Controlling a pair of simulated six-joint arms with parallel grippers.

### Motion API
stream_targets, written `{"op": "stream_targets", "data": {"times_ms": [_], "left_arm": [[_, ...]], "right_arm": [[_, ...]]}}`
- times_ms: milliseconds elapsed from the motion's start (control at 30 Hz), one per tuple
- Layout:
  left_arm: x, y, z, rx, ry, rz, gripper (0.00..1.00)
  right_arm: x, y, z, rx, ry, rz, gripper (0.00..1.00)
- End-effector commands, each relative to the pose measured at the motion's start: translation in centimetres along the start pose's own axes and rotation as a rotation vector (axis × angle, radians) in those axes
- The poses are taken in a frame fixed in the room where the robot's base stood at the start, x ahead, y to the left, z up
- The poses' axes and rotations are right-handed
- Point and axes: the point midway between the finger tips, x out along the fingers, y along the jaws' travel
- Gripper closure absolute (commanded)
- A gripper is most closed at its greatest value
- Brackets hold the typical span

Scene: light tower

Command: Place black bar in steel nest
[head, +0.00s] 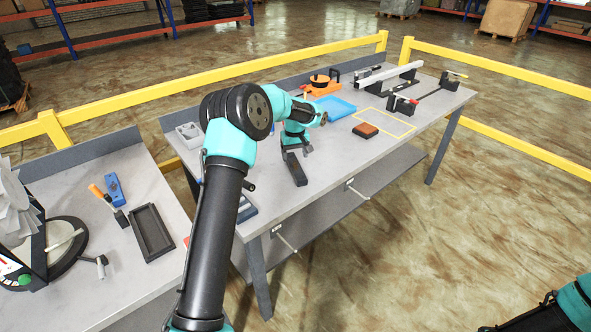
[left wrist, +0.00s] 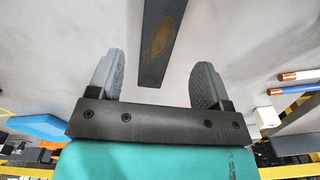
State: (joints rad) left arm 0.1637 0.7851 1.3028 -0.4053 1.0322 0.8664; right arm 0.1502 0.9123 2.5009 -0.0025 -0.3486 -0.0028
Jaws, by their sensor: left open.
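The black bar (head: 296,170) stands out dark on the far grey table, just under my left gripper (head: 294,152). In the left wrist view the bar (left wrist: 160,40) runs in from the top, and its near end lies between the two spread fingers of my left gripper (left wrist: 158,75). There are gaps on both sides, so the fingers do not touch it. A small grey metal fixture (head: 189,132) at the table's left end may be the steel nest; I cannot tell for sure. Only a part of my right arm shows at the lower right; its gripper is out of view.
A blue tray (head: 333,108), a red-brown block (head: 366,130) and an orange tool (head: 322,86) lie to the right. Copper-tipped rods (left wrist: 300,76) show in the left wrist view. The left table holds a black tray (head: 174,251). Yellow rails stand behind.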

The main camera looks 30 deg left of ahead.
Motion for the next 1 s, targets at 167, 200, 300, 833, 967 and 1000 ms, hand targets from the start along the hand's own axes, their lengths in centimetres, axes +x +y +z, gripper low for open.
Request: {"op": "stream_targets", "data": {"times_ms": [167, 200, 300, 833, 967, 1000], "left_arm": [[1.0, 0.1, 0.2, 0.001, -0.002, -0.002, 0.28], [1.4, 0.1, 0.3, 0.001, -0.002, -0.002, 0.28], [2.8, 0.2, 0.5, 0.000, -0.003, -0.001, 0.28], [5.2, 0.2, 0.5, 0.000, 0.000, 0.001, 0.28], [5.2, 0.2, 0.5, 0.000, 0.000, 0.001, 0.28], [5.2, 0.2, 0.5, 0.000, 0.000, 0.001, 0.28]], "right_arm": [[0.0, 0.0, 0.0, 0.000, 0.000, 0.000, 0.32], [0.0, 0.0, 0.0, 0.000, 0.000, 0.000, 0.32], [0.0, 0.0, 0.0, 0.000, 0.000, 0.000, 0.32], [0.0, 0.0, 0.0, 0.000, 0.000, 0.000, 0.32], [0.0, 0.0, 0.0, 0.000, 0.000, 0.000, 0.32], [0.0, 0.0, 0.0, 0.000, 0.000, 0.000, 0.32]]}}
